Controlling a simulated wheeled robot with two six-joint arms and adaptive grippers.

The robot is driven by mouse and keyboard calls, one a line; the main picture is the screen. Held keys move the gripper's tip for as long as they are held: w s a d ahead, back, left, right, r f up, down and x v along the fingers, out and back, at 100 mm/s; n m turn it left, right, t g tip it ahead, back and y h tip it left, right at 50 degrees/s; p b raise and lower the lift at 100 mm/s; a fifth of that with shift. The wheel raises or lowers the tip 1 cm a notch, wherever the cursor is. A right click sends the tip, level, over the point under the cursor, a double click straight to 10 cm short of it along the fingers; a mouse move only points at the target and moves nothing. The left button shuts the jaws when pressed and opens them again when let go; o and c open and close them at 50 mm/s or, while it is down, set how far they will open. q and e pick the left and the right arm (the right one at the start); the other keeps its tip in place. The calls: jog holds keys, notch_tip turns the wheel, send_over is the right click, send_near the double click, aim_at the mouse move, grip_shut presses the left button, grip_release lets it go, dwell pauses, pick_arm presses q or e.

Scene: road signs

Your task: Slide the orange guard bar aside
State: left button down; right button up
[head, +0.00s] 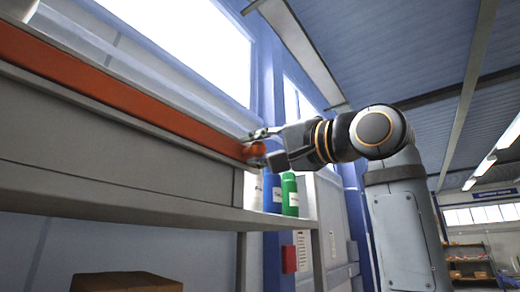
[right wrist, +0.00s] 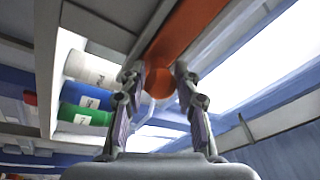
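The orange guard bar (head: 110,88) runs along the upper edge of a grey shelf unit, from the left edge of the head view to its near right end. In the right wrist view the fingertips (right wrist: 160,72) flank the knob, with narrow gaps showing; no firm grip is visible. My left gripper is not in view.
Blue (head: 272,192) and green (head: 290,195) containers stand on the shelf just below my right gripper, beside a white one (right wrist: 90,68). A brown box (head: 125,282) sits lower left. A window and blue wall lie behind the bar.

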jog(key=o, duration=0.4)
jog(key=shift+s+a, duration=0.15)
jog(key=shift+a, duration=0.1)
jog(key=shift+s+d, duration=0.1)
jog(key=shift+d, duration=0.25)
jog(key=v, duration=1.1)
jog(key=shift+s+f, duration=0.1)
jog(key=shift+s, duration=0.05)
jog(key=shift+d, duration=0.1)
